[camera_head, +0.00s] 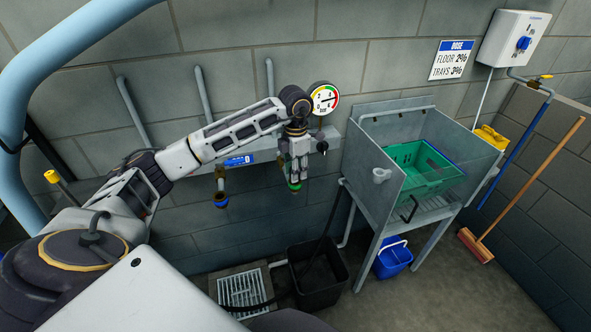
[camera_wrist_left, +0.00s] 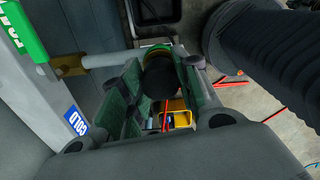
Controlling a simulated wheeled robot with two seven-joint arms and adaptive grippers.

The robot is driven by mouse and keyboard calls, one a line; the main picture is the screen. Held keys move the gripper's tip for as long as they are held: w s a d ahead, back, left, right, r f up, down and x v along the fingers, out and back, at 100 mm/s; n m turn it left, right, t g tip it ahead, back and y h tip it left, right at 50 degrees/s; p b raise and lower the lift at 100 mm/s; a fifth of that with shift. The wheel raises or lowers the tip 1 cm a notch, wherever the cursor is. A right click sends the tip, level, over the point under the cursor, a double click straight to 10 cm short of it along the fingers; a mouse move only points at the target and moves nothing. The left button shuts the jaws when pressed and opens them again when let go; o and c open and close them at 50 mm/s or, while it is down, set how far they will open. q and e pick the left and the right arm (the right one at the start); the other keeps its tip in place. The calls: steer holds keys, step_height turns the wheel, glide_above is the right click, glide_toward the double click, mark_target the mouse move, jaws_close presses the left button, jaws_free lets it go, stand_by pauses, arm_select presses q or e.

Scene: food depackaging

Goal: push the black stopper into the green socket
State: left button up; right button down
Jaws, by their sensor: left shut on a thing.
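My left gripper (camera_head: 294,180) points down in front of the wall panel, below the pressure gauge. In the left wrist view its two green-padded fingers (camera_wrist_left: 160,100) are closed around the black stopper (camera_wrist_left: 160,82). The green socket (camera_head: 294,186) shows at the fingertips in the head view, mostly covered by the gripper. In the left wrist view its green rim (camera_wrist_left: 155,49) and a brass part lie right behind the stopper. I cannot tell how deep the stopper sits in it. My right gripper is not in view.
A blue-ringed outlet (camera_head: 221,201) hangs left of the gripper. The gauge (camera_head: 325,98) is close on the right. A metal sink (camera_head: 372,160) with a green crate (camera_head: 405,155) stands further right. A black bin (camera_head: 318,290) and a floor grate (camera_head: 242,290) are below.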

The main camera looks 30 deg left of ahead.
arm_select(q)
steer(key=shift+f+b, duration=0.6)
steer(key=shift+f, duration=0.25)
stand_by(1.4)
steer(key=o, duration=1)
steer(key=shift+r, duration=6)
